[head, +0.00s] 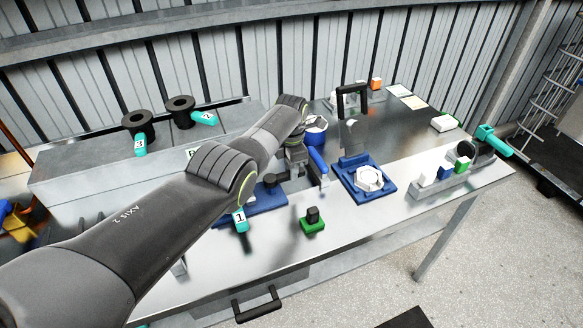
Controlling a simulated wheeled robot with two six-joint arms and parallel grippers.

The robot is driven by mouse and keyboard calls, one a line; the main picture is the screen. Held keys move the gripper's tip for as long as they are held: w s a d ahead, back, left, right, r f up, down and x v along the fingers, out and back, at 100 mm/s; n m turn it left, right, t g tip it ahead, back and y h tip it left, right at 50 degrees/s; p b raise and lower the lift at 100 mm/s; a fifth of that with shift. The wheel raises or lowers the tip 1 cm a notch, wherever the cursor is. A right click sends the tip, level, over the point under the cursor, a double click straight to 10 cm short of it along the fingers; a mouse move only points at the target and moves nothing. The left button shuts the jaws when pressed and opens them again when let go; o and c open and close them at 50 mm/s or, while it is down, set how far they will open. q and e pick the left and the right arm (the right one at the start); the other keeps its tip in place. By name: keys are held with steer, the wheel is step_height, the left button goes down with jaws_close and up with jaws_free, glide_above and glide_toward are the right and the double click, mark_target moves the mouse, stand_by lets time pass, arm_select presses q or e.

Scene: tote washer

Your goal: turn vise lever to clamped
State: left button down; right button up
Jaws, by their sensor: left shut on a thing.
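The vise (262,203) has a blue base on the metal bench, partly hidden behind my left arm. A blue lever (317,160) slants beside my left gripper (299,172), at the vise's right end. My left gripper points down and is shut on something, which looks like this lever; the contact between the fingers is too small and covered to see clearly. The lever's clamped or open position cannot be told from this view. My right gripper is not in view.
A green block with a black knob (312,221) sits in front. A grey rack (451,179) stands farther right. Bare bench lies at the front (365,222).

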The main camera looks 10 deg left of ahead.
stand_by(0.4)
arm_select(q)
steer(key=c, duration=1.2)
jaws_free()
steer(key=shift+a, duration=0.1)
steer(key=shift+r, duration=0.1)
steer(key=shift+r+p, duration=0.3)
steer(key=shift+r, duration=0.05)
step_height(320, 180, up, 5)
steer(key=shift+r+p, duration=0.1)
steer(key=shift+p, duration=0.65)
step_height(320, 180, up, 11)
steer(key=b, duration=0.2)
steer(key=shift+r, duration=0.15)
